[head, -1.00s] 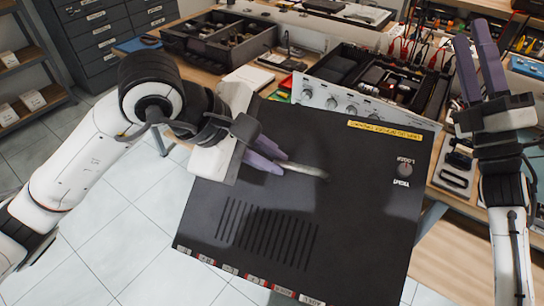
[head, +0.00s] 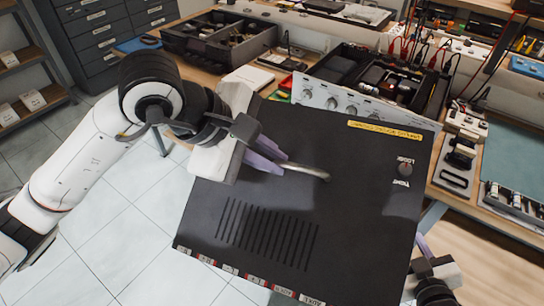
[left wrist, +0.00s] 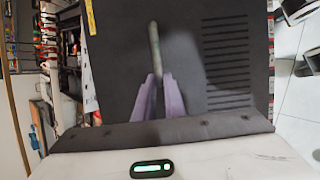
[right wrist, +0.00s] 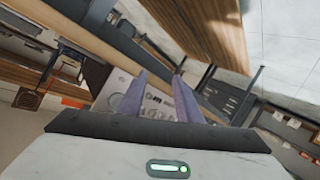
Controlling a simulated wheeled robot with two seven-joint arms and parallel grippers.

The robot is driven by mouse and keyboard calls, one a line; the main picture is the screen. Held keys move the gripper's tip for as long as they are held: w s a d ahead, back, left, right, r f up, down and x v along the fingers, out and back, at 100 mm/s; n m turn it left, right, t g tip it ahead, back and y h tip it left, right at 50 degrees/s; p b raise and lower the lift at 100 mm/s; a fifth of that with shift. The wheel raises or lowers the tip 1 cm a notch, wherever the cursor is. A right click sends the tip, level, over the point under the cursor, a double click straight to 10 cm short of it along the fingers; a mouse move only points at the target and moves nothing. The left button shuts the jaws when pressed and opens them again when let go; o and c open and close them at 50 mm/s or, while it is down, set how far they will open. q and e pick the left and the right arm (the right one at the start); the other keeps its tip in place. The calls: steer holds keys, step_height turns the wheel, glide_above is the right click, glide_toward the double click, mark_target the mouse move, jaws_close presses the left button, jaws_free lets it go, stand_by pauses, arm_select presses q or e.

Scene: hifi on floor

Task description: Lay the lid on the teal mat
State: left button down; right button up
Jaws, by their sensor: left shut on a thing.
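The lid (head: 340,215) is a large black plate with slots, a yellow label and a metal bar handle (head: 312,172). It fills the middle of the head view, tilted above the floor and bench edge; it also shows in the left wrist view (left wrist: 115,75). My left gripper (head: 280,164) is shut on the handle. The teal mat (head: 515,155) lies on the bench at the right of the head view. My right gripper (right wrist: 159,80) is open and empty; in the head view it is low, beside the lid's right edge and partly hidden by it.
The hifi's silver knob panel (head: 345,101) and open black chassis (head: 415,90) stand behind the lid. A grey parts tray (head: 512,203) sits at the mat's front edge. A black bin (head: 220,38) and red-leaded instruments stand farther back. Much of the mat's visible surface is bare.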

arm_select(q)
steer(key=shift+r, duration=0.1)
steer(key=w+a+r+n+t+y, duration=0.1)
steer(key=w+a+r+n+y, duration=0.1)
steer(key=a, duration=0.7)
steer(key=w+a+r+n+t+y, duration=0.2)
steer(key=a+r+n+y, duration=0.2)
steer(key=a+n, duration=0.5)
step_height(320, 180, up, 3)
steer(key=shift+a+f, duration=0.15)
arm_select(e)
steer(key=s+a+f+m+g+y, duration=0.2)
steer(key=s+a+f+g, duration=0.3)
steer(key=s+a+f, duration=0.6)
steer(key=s+a+m, duration=0.1)
steer(key=s, duration=0.3)
steer(key=shift+f+y, duration=0.3)
